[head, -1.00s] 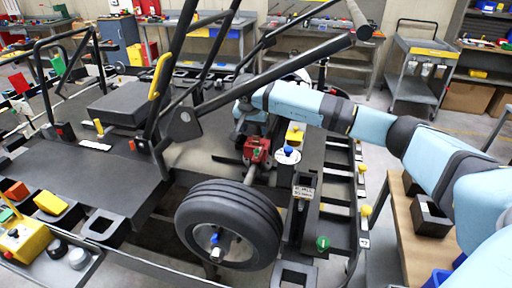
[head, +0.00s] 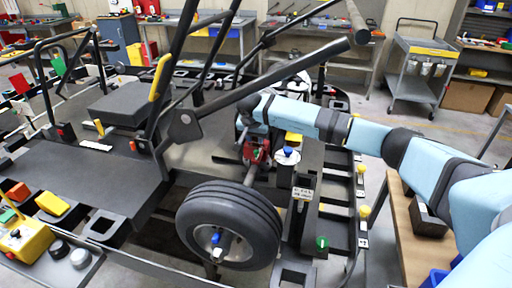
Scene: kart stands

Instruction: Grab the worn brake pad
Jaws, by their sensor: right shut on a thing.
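The kart's red brake caliper (head: 256,151) sits on the axle just behind the black front wheel (head: 229,226). My right arm comes in from the right, and its gripper (head: 243,136) points down at the far left side of the caliper. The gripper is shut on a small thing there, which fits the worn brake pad. The pad itself is too small and too hidden by the gripper and caliper to make out. My left gripper is not in view.
A blue-topped round container (head: 288,155) stands right of the caliper. A black frame bar (head: 265,81) slants above my gripper. A wooden-topped bench (head: 403,222) with a black holder stands at the right. A yellow box (head: 27,240) lies at the lower left.

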